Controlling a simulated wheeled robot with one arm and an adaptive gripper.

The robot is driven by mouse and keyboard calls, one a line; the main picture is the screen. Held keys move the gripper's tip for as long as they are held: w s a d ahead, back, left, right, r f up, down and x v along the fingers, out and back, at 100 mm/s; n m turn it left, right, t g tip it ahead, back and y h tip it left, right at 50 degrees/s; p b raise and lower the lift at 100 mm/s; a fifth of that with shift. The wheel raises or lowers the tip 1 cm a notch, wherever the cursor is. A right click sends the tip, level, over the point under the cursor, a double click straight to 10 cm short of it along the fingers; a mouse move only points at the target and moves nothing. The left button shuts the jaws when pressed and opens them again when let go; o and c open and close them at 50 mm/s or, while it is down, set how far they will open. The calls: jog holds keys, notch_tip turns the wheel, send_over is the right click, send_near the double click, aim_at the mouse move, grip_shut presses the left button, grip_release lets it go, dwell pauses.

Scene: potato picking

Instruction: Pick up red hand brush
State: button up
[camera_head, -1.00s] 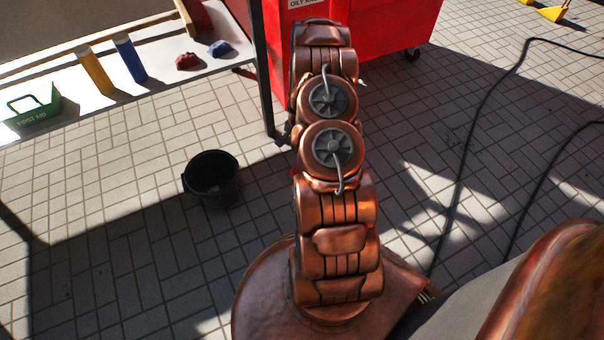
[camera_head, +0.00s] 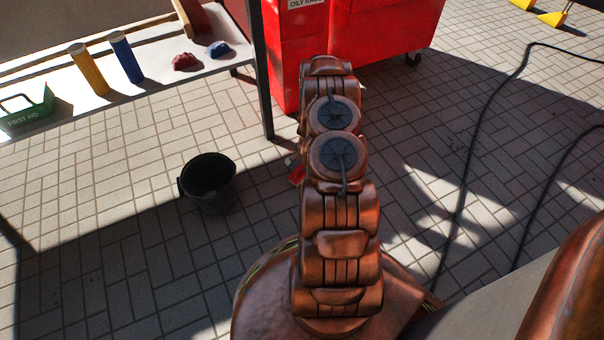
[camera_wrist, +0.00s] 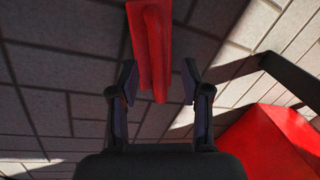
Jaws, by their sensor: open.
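The red hand brush (camera_wrist: 152,45) lies on the paved floor in the wrist view, its long red body reaching down from the top edge to between my fingers. My gripper (camera_wrist: 158,85) is open, one dark finger on each side of the brush's near end, with a gap on both sides. I cannot tell how far above the floor the fingers are. In the head view a small red piece of the brush (camera_head: 295,170) shows just left of my arm; my arm hides the rest and my gripper.
A red wheeled bin (camera_head: 372,45) stands beyond my arm; a red surface (camera_wrist: 268,145) shows lower right in the wrist view. A black bucket (camera_head: 209,184) stands left on the floor. A table leg (camera_head: 264,90) is close by. Black cables (camera_head: 468,150) lie at right.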

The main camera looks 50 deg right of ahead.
aim_at(298, 174)
jog(key=f, duration=0.2)
jog(key=f+b, duration=0.1)
jog(key=shift+w, duration=0.25)
grip_shut()
